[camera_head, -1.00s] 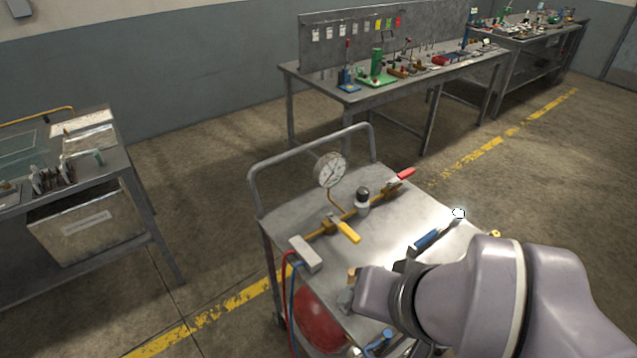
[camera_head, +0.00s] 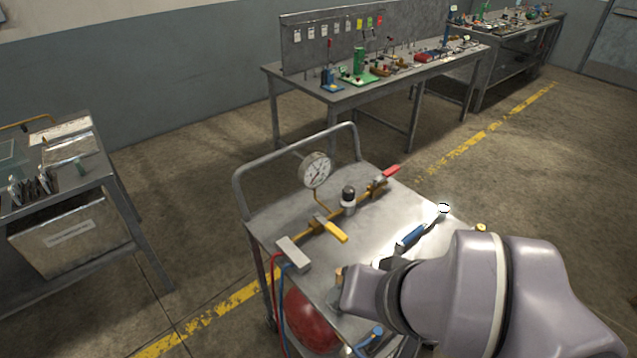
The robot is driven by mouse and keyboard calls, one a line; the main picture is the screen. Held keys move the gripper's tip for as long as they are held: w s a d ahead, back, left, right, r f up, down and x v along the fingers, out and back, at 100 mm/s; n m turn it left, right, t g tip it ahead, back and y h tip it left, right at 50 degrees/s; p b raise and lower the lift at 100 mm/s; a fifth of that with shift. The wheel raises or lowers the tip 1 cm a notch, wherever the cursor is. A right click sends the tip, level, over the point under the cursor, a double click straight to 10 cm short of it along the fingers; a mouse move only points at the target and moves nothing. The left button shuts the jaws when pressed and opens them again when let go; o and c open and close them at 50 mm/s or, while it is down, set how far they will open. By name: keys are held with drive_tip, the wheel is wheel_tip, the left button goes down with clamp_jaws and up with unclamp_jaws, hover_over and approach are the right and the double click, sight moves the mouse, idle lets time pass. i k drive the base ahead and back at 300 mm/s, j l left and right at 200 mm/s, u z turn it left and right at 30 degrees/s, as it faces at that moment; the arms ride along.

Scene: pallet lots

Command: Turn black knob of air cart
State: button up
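The air cart (camera_head: 262,222) is a grey metal trolley with a raised tube handle, in the middle of the head view. Its black knob (camera_head: 348,192) sits upright on a pale body on the brass pipe, between a yellow lever (camera_head: 336,231) and a red lever (camera_head: 390,171). A round white gauge (camera_head: 315,170) stands behind it to the left. Nothing covers the knob. My arm comes in from the lower right over the cart's front right part, well apart from the knob. My gripper's fingers are not visible.
A blue-handled tool (camera_head: 411,236) lies on the cart top beside my arm. A grey block (camera_head: 293,254) with red and blue hoses is at the front left. A red tank (camera_head: 310,318) is below. Workbenches (camera_head: 340,97) stand behind, and another bench (camera_head: 110,160) at left.

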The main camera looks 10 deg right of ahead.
sight(348, 192)
drive_tip(key=i+j+z, duration=0.2)
drive_tip(key=j, duration=0.15)
drive_tip(key=i+j+z, duration=0.2)
drive_tip(key=j, duration=0.15)
drive_tip(key=i+j+z, duration=0.15)
drive_tip(key=j, duration=0.25)
drive_tip(key=i+j+z, duration=0.2)
drive_tip(key=j, duration=0.2)
drive_tip(key=i+j+z, duration=0.1)
